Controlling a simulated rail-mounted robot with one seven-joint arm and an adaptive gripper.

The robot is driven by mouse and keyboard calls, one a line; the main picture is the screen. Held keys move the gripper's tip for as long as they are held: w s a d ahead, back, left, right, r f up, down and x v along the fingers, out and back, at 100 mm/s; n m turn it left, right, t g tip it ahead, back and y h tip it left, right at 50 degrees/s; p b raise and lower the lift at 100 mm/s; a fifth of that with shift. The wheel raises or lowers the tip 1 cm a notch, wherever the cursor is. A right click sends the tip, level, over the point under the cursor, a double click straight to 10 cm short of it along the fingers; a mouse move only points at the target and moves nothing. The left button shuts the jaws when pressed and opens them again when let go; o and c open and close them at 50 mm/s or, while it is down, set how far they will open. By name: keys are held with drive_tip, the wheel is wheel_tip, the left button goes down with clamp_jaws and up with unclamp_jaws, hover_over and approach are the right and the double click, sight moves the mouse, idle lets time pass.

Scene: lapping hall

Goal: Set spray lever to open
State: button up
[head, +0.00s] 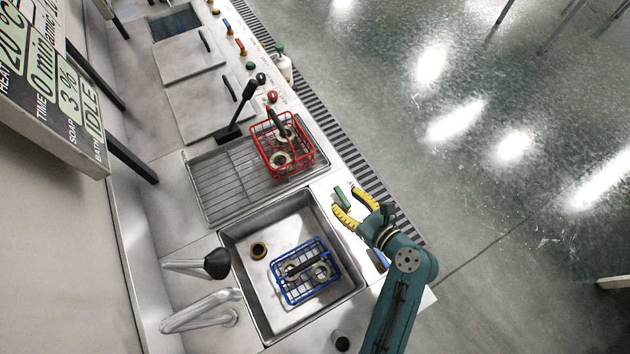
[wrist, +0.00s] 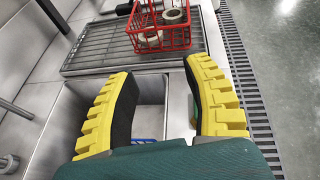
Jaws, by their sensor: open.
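My gripper (head: 350,201) is open and empty above the white front ledge, right of the sink. Its two yellow fingers also show in the wrist view (wrist: 165,92). A green lever handle (head: 342,196) on the ledge appears close to the fingertips in the head view. Whether they touch is unclear. In the wrist view the right finger mostly hides it. A black-handled lever (head: 241,107) stands tilted behind the drying rack. No label marking the spray lever is readable, so I cannot tell which lever it is or its setting.
The sink (head: 227,240) holds a blue basket (head: 305,272) and a brass-coloured ring (head: 259,250). A red basket (head: 284,143) with rings stands on the wire rack (head: 225,185). A tap (head: 205,312) and a black-headed spout (head: 217,263) are at the sink's left.

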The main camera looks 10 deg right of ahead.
drive_tip(key=m+h+b, duration=0.1)
drive_tip(key=b, duration=0.1)
approach(338, 190)
drive_tip(key=s+a+r, duration=0.2)
drive_tip(key=s+r, duration=0.1)
drive_tip(key=r, duration=0.1)
drive_tip(key=s+d+f+m+h, duration=0.1)
drive_tip(key=s+d+f, duration=0.1)
drive_tip(key=s+d, duration=0.1)
drive_tip(key=b+x, duration=0.1)
drive_tip(key=x, duration=0.4)
drive_tip(key=b+x, duration=0.2)
drive_tip(key=x, duration=0.3)
drive_tip(key=r+b+x, duration=0.1)
drive_tip(key=b+x, duration=0.1)
drive_tip(key=x, duration=0.4)
drive_tip(key=shift+w, duration=0.25)
drive_tip(key=shift+s, duration=0.1)
clamp_jaws()
